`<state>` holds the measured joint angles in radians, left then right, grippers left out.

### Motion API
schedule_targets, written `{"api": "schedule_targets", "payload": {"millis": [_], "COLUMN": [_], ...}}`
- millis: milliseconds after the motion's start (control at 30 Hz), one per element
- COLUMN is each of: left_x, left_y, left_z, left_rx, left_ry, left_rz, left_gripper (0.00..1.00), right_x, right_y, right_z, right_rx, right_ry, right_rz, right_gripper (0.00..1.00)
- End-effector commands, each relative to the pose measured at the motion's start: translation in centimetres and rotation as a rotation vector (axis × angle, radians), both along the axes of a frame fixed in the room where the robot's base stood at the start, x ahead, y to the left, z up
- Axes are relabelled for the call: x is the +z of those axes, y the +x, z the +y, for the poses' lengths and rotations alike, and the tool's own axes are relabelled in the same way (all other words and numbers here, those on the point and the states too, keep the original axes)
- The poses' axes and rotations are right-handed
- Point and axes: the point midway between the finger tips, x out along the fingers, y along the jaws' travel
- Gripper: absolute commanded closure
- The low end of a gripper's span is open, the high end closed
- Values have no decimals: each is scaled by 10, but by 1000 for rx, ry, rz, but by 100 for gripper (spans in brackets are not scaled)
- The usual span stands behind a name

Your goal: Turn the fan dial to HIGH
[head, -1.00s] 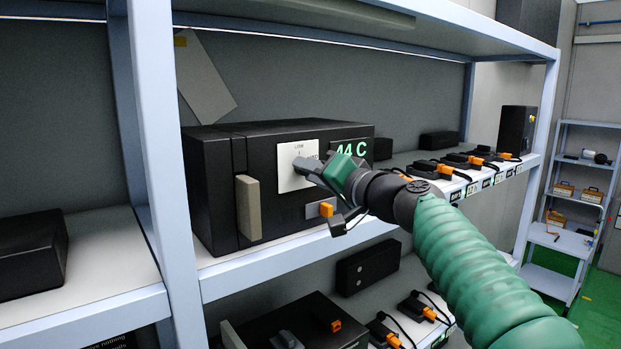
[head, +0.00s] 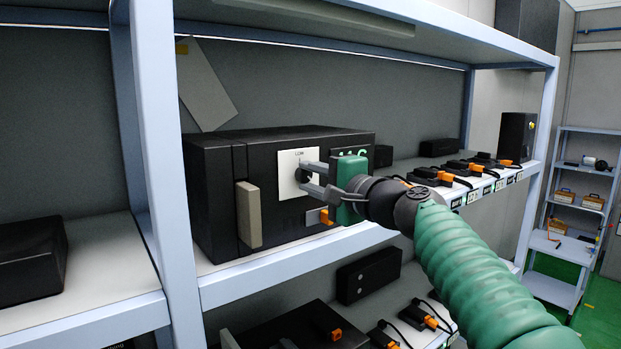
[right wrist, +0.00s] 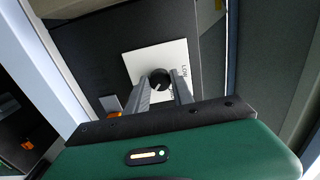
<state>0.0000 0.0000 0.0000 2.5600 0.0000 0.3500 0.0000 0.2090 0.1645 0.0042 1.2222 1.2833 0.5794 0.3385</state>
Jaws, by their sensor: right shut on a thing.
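The fan dial (right wrist: 160,77) is a round black knob on a white square plate (head: 290,158) on the front of a black box (head: 213,200). The word LOW shows on the plate beside the dial in the right wrist view. Which way the dial points is too small to tell. My right gripper (head: 304,180) is shut on the dial, one finger on each side of it; the two grey fingers also show in the right wrist view (right wrist: 162,86). My left gripper is not in view.
The box has a tan handle (head: 249,215) left of the plate and an orange part (head: 326,216) below it. A shelf upright (head: 163,150) stands to the left, with another shelf above. Several black devices with orange parts (head: 470,168) sit on the shelf to the right.

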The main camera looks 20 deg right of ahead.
Motion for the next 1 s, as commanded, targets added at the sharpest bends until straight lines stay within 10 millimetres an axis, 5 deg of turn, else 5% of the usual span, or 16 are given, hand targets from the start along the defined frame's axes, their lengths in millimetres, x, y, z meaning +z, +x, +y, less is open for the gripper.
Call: {"api": "schedule_targets", "payload": {"millis": [567, 600, 733, 1000], "left_x": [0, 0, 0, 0], "left_y": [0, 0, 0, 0], "left_z": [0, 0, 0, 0], "left_rx": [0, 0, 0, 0], "left_ry": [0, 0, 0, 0], "left_rz": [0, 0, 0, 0], "left_gripper": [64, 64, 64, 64], "right_x": [-4, -4, -3, -1], "right_y": [1, 1, 1, -1], "right_z": [0, 0, 0, 0], "right_rx": [1, 1, 1, 0], "right_ry": [36, 36, 36, 36], "right_rz": [20, 20, 18, 15], "right_gripper": [100, 70, 53, 50]}}
